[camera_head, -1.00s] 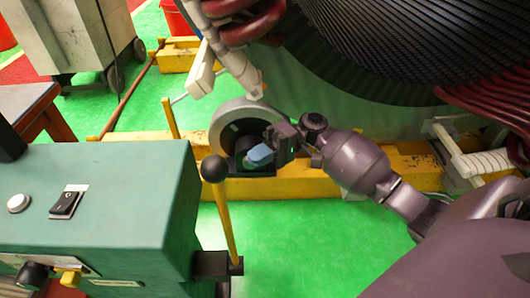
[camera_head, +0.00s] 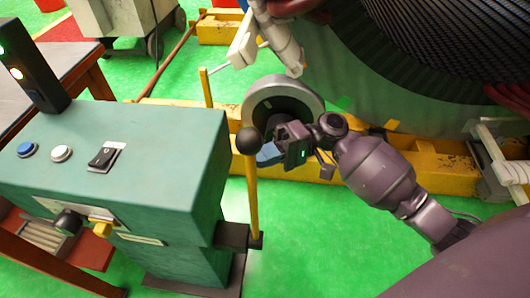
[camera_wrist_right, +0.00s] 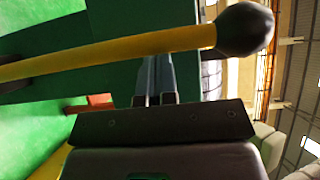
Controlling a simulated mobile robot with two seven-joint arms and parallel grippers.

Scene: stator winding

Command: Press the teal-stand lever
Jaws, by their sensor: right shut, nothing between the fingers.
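The teal stand (camera_head: 140,170) is at the left in the head view. Its lever (camera_head: 252,190) is a yellow rod standing nearly upright at the stand's right side, with a black ball knob (camera_head: 249,141) on top. My right gripper (camera_head: 264,156) is shut and empty, close to the right of the lever just below the knob. In the right wrist view the yellow lever (camera_wrist_right: 110,48) crosses in front of the gripper's fingers (camera_wrist_right: 155,75), with its knob (camera_wrist_right: 245,29) at the upper right. I cannot tell whether they touch. My left gripper is not in view.
The stand's top has a blue button (camera_head: 27,149), a white button (camera_head: 61,153) and a black switch (camera_head: 103,157). A grey ring (camera_head: 285,95) and yellow beams (camera_head: 430,165) lie behind my right gripper. Green floor (camera_head: 330,240) is open at the front.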

